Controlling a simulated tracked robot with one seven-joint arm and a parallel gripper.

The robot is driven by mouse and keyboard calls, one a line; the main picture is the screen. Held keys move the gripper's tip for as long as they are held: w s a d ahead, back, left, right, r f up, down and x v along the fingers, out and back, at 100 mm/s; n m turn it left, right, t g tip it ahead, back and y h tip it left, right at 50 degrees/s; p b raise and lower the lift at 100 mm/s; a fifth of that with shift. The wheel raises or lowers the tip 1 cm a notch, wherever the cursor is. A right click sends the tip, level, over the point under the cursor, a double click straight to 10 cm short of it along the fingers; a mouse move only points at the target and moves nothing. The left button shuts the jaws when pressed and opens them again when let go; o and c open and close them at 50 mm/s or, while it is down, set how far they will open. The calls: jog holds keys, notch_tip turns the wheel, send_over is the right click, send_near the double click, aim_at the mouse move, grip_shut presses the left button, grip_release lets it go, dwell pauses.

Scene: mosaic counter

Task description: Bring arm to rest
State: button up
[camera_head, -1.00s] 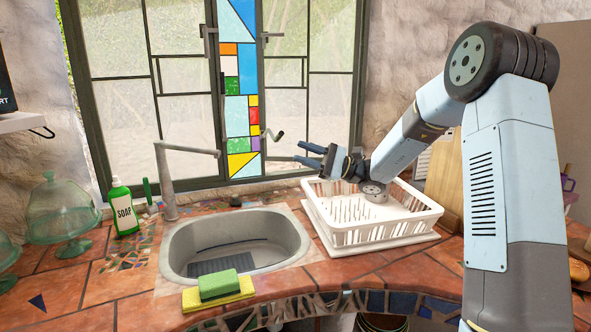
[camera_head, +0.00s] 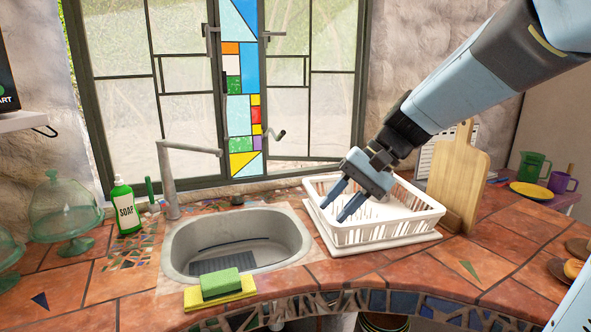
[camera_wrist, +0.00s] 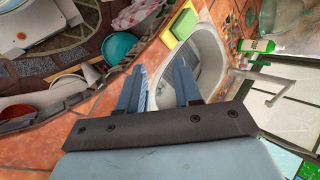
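My gripper (camera_head: 343,205) is in front of the white dish rack (camera_head: 398,234) in the head view, its two blue fingers pointing down and to the left toward the sink. The fingers are apart with nothing between them. In the wrist view my gripper (camera_wrist: 156,88) also shows open and empty, with the sink basin (camera_wrist: 207,55) beyond the fingertips. My arm reaches in from the upper right of the head view. The fingers hide part of the dish rack.
A sink (camera_head: 238,245) with a tap (camera_head: 170,185) lies left of the rack. A green sponge (camera_head: 220,282) lies on a yellow one (camera_head: 220,297) at its front. A soap bottle (camera_head: 125,208) stands left. A wooden board (camera_head: 458,180) stands right of the rack.

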jog(key=s+d+r+n+t+h, duration=0.1)
jog(key=s+d+n+t+h, duration=0.1)
jog(key=s+d+t+h, duration=0.4)
jog(key=shift+s+d+h, duration=0.8)
jog(key=shift+s+d, duration=1.55)
jog(key=shift+d, duration=2.25)
